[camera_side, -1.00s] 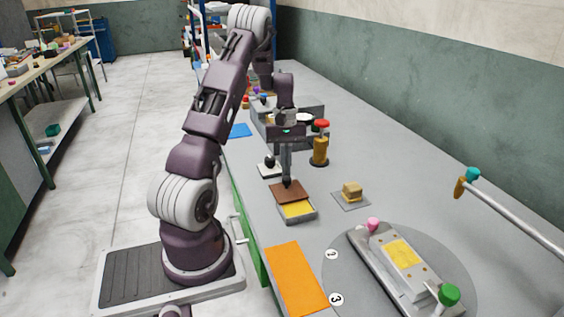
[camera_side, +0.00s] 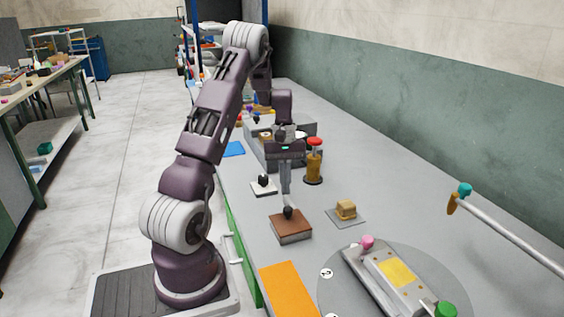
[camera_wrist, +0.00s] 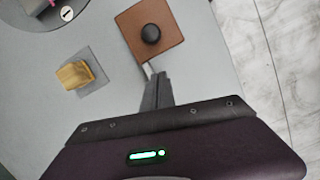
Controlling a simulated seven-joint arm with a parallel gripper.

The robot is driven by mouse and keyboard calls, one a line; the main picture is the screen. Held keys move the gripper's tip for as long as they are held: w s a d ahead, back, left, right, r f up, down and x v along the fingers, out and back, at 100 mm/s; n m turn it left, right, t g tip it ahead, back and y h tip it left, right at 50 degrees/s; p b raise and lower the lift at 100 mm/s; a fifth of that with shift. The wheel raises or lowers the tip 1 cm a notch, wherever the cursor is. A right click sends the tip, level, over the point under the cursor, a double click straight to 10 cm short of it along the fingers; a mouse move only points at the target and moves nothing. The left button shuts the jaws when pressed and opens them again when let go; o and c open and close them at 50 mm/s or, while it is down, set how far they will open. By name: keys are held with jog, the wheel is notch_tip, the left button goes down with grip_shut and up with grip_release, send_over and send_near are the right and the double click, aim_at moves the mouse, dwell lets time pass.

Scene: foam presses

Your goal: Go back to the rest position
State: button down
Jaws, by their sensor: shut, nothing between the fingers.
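My gripper (camera_side: 285,190) is shut and empty, pointing down above the bench behind the brown-lidded box. In the wrist view its fingers (camera_wrist: 155,76) are together and end just short of the brown lid in the picture. The brown lid (camera_side: 284,224) with a dark round knob lies over the grey box (camera_side: 293,238), and no yellow shows. The lid also shows in the wrist view (camera_wrist: 130,22). My gripper and the knob are apart.
A tan block (camera_side: 346,209) on a grey plate, a red-topped post (camera_side: 314,162) and a small white plate with a dark knob (camera_side: 263,188) stand nearby. An orange mat (camera_side: 288,290) and a round turntable (camera_side: 450,275) are in front.

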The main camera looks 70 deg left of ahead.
jog(key=s+v, duration=0.1)
jog(key=v, duration=0.8)
jog(key=w+d+r+m+t+y, duration=0.2)
jog(key=d+r+m, duration=0.2)
jog(key=d+r, duration=0.7)
jog(key=s+d+m+t, duration=0.2)
jog(key=s+d+m, duration=0.3)
jog(key=d, duration=0.6)
jog(key=s+d+m+t, duration=0.2)
jog(key=s+d+m, duration=0.4)
jog(key=s+d, duration=0.4)
jog(key=shift+s+d+y, duration=0.25)
jog(key=shift+d+y, duration=0.15)
jog(key=shift+d, duration=0.15)
jog(key=shift+r, duration=0.15)
